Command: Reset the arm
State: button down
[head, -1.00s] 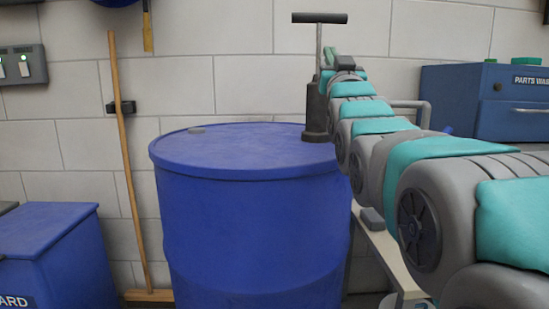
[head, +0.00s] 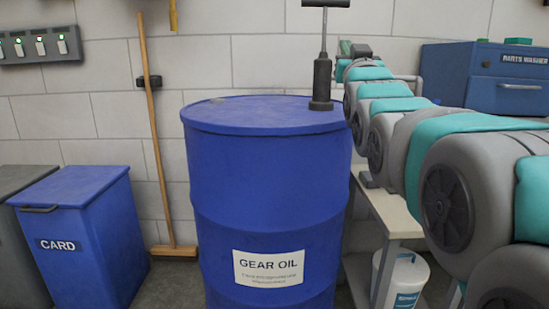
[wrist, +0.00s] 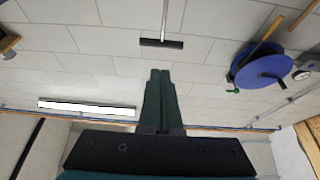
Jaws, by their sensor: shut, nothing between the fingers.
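My gripper (wrist: 160,73) is in the wrist view, its two dark green fingers together with nothing between them. They point toward the pale block wall, and the wrist picture is upside down. In the head view my grey and teal arm (head: 420,125) reaches from the right edge away toward the wall. Its far end is small, beside the hand pump (head: 322,80) on the blue gear oil drum (head: 265,200). The pump's T-handle (wrist: 162,43) shows just beyond the fingertips in the wrist view. I cannot tell whether the arm touches the pump.
A workbench (head: 388,212) stands under the arm, with a white bucket (head: 402,278) below. A blue parts washer (head: 490,80) is at right. A blue card bin (head: 75,235) and a broom (head: 157,130) are at left. A blue hose reel (wrist: 262,65) hangs on the wall.

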jog(key=s+f+g+p, duration=0.1)
jog(key=s+f+g, duration=0.3)
jog(key=f, duration=0.6)
jog(key=s+d+f+g+p, duration=0.1)
jog(key=s+f+g, duration=0.25)
jog(key=f, duration=0.75)
jog(key=s+f+g+p, duration=0.1)
jog(key=s+f+g, duration=0.35)
jog(key=f, duration=0.55)
jog(key=s+f+g, duration=0.4)
jog(key=s+f, duration=0.1)
jog(key=s, duration=0.5)
jog(key=s+f+g+p, duration=0.1)
jog(key=s+f+g, duration=0.3)
jog(key=s, duration=0.7)
jog(key=s+a+f+g+p, duration=0.1)
jog(key=s+f+g, duration=0.3)
jog(key=s, duration=0.7)
notch_tip(320, 180, down, 2)
jog(key=shift+f, duration=0.2)
